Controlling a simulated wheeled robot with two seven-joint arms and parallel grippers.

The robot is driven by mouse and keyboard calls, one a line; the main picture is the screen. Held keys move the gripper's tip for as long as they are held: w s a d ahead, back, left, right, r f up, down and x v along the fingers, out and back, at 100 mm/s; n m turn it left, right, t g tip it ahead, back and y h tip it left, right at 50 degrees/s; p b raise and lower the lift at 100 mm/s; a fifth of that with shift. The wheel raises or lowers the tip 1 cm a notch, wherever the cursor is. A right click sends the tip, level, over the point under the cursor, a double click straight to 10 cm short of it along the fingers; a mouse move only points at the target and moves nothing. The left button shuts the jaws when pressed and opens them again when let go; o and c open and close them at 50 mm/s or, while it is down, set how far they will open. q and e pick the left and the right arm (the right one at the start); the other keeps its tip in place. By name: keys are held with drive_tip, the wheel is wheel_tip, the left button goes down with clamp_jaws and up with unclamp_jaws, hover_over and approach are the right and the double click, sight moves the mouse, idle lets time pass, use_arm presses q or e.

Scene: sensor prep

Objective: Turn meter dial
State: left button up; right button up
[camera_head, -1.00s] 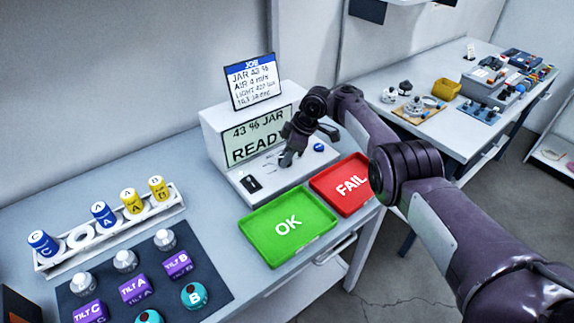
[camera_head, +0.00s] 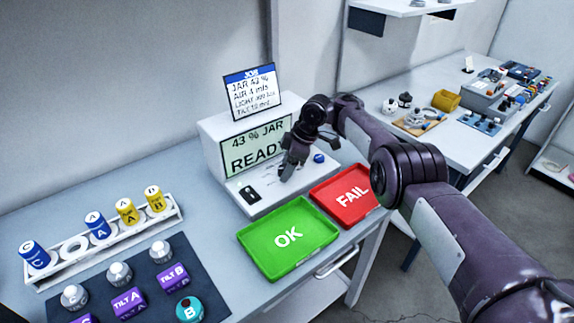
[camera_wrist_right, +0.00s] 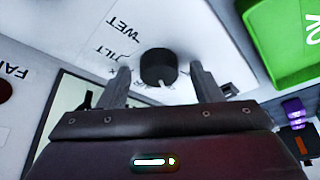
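The meter (camera_head: 210,137) is a white box with a sloped front on the bench; its screen (camera_head: 256,146) reads "43 % JAR READY". Its black dial (camera_wrist_right: 158,67) shows in the right wrist view, with a pale pointer mark and labels such as "WET" and "TILT" around it. My right gripper (camera_head: 287,171) is over the meter's front panel and hides the dial in the head view. In the right wrist view its two fingers are apart, one on each side of the dial; I cannot tell whether they touch it. My left gripper is not in view.
A green OK tray (camera_head: 267,262) and a red FAIL tray (camera_head: 328,208) lie in front of the meter. A job card (camera_head: 252,92) stands on top of it. A white rack (camera_head: 78,262) of labelled jars and a dark mat (camera_head: 211,287) with sensors are at left.

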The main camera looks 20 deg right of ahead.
sight(298, 175)
drive_tip(key=v, duration=0.7)
drive_tip(key=shift+r, duration=0.35)
drive_tip(key=shift+d, duration=0.15)
